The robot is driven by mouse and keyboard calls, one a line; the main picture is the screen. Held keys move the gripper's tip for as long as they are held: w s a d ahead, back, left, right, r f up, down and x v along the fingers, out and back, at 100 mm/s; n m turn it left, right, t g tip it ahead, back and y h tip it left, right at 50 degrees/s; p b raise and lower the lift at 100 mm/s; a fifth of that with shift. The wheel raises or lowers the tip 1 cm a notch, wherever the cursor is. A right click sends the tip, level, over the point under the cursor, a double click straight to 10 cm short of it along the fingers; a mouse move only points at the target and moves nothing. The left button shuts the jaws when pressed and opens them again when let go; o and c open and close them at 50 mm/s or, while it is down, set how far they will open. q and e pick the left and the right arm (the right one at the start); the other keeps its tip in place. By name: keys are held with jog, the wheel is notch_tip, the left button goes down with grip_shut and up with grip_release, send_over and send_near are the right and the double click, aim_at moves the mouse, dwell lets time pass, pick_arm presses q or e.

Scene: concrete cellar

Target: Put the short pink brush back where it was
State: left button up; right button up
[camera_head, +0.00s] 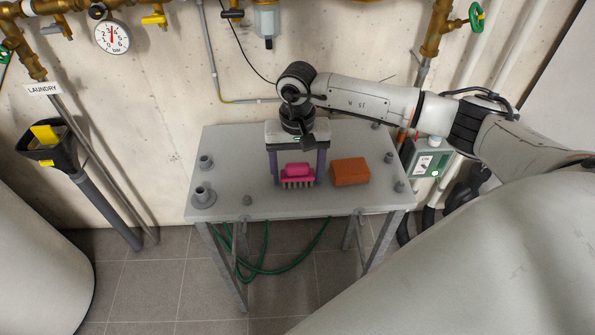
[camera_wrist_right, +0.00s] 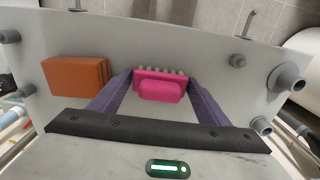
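The short pink brush (camera_head: 298,173) is at the front middle of the grey table, its pale bristles facing the near edge. In the right wrist view the brush (camera_wrist_right: 161,90) is between the two fingertips. My right gripper (camera_head: 297,180) points down from above, its purple fingers one on each side of the brush. The fingertips (camera_wrist_right: 160,77) are very close to the brush's ends. I cannot tell whether they press on it or whether the brush is clear of the tabletop. My left gripper is not in view.
An orange-brown block (camera_head: 350,171) lies just right of the brush and the right finger. Grey pegs stand near the edges of the table (camera_head: 240,180), a larger one (camera_head: 203,197) at its left front. The tabletop left of the gripper is mostly clear. A wall with pipes is behind.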

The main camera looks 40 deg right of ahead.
aim_at(298, 164)
jog(key=shift+o, duration=0.9)
jog(key=shift+r, duration=0.65)
notch_tip(298, 164, up, 10)
jog(key=shift+r+b, duration=0.25)
jog(key=shift+b, duration=0.4)
jog(key=shift+r, duration=0.3)
jog(key=shift+d, duration=0.1)
